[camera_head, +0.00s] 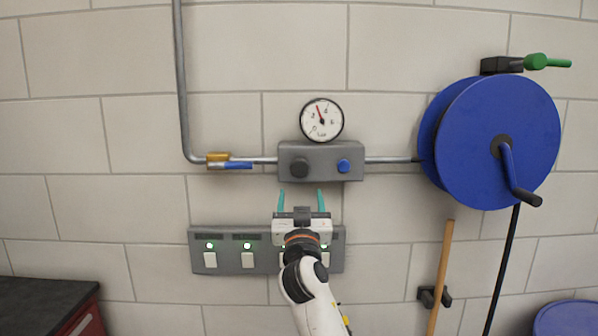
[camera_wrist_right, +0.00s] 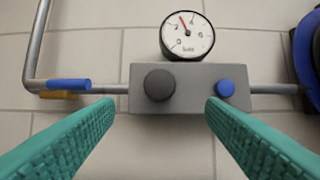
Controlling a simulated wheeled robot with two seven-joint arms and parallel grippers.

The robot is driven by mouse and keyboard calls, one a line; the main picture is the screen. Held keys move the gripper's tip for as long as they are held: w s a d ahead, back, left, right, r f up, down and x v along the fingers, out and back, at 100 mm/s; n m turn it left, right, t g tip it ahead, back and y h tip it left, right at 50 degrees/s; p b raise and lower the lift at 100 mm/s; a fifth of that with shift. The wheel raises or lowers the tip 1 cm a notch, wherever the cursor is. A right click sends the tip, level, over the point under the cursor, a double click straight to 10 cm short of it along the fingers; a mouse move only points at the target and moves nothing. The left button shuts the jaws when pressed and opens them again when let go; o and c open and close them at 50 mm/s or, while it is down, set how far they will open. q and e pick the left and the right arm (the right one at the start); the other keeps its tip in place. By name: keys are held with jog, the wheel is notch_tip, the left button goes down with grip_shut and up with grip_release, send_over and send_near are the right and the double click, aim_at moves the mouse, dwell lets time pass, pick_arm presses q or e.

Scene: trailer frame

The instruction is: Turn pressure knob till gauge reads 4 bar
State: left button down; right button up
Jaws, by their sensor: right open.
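The pressure knob, a round dark grey knob (camera_head: 299,167), sits on the left of a grey regulator box (camera_head: 322,153) on the wall. It also shows in the right wrist view (camera_wrist_right: 159,85). The round white gauge (camera_head: 322,120) stands on top of the box. Its red needle points up and slightly left, between the 2 and the 4 marks; it shows larger in the wrist view (camera_wrist_right: 187,36). My right gripper (camera_head: 302,196) is open and empty, just below the box, with its teal fingers apart and pointing at the wall. My left gripper is not in view.
A small blue button (camera_head: 344,166) is right of the knob. A blue-handled valve (camera_head: 232,165) is on the pipe at left. A switch panel (camera_head: 265,262) with green lights is partly behind my right arm. A blue hose reel (camera_head: 505,130) and a wooden handle (camera_head: 441,270) are at right.

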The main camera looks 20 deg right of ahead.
aim_at(300, 173)
jog(key=p+x, duration=0.2)
jog(key=x, duration=0.6)
jog(key=shift+w, duration=0.25)
jog(key=shift+w+d+r, duration=0.15)
jog(key=shift+w, duration=0.3)
jog(key=shift+c, duration=0.6)
